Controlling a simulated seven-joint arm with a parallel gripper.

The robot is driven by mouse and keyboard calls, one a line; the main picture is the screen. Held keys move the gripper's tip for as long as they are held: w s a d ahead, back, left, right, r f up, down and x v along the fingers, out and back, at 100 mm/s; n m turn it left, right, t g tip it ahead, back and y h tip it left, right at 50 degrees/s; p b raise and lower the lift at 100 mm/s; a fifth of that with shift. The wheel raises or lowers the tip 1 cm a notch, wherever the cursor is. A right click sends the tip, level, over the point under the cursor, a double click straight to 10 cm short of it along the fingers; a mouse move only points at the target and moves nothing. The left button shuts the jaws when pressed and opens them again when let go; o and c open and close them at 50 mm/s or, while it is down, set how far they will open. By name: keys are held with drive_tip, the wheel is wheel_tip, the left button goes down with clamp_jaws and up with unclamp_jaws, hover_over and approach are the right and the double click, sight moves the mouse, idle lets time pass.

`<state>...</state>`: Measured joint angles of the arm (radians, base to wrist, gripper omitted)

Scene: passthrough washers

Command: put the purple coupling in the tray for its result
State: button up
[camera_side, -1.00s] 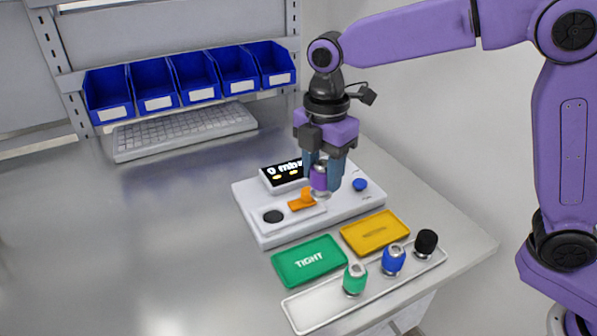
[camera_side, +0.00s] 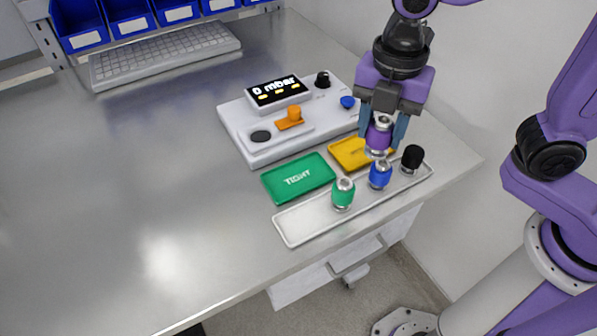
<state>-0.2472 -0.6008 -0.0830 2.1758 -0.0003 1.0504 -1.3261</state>
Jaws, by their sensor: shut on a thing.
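The purple coupling (camera_side: 378,137) is upright between the fingers of my gripper (camera_side: 382,130), which is shut on it. In the picture it overlaps the right part of the yellow tray (camera_side: 345,152), just behind the blue coupling; its exact height above the tray is hard to tell. The green tray (camera_side: 298,178), marked TIGHT, lies to the left of the yellow tray and is empty. The yellow tray's label is partly hidden behind my gripper and the coupling.
A white tray (camera_side: 290,228) in front holds a green coupling (camera_side: 343,193), a blue coupling (camera_side: 380,174) and a black one (camera_side: 411,159). The white tester (camera_side: 240,125) behind has a display (camera_side: 278,92) reading 0 mbar, an orange lever (camera_side: 291,118) and a blue knob (camera_side: 347,102). The table's left is clear.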

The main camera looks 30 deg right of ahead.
drive_tip(key=w+a+f, duration=0.2)
drive_tip(key=w+f, duration=0.1)
drive_tip(key=w+a+f, duration=0.3)
drive_tip(key=w, duration=0.1)
drive_tip(key=w+a+f, duration=0.3)
drive_tip(key=shift+w+f, duration=0.15)
drive_tip(key=shift+w, duration=0.15)
drive_tip(key=shift+w+f, duration=0.1)
drive_tip(key=shift+f, duration=0.15)
drive_tip(key=shift+w+a+f, duration=0.1)
drive_tip(key=shift+f, duration=1.5)
drive_tip(key=shift+f, duration=0.15)
drive_tip(key=o, duration=1.3)
drive_tip(key=shift+c, duration=0.2)
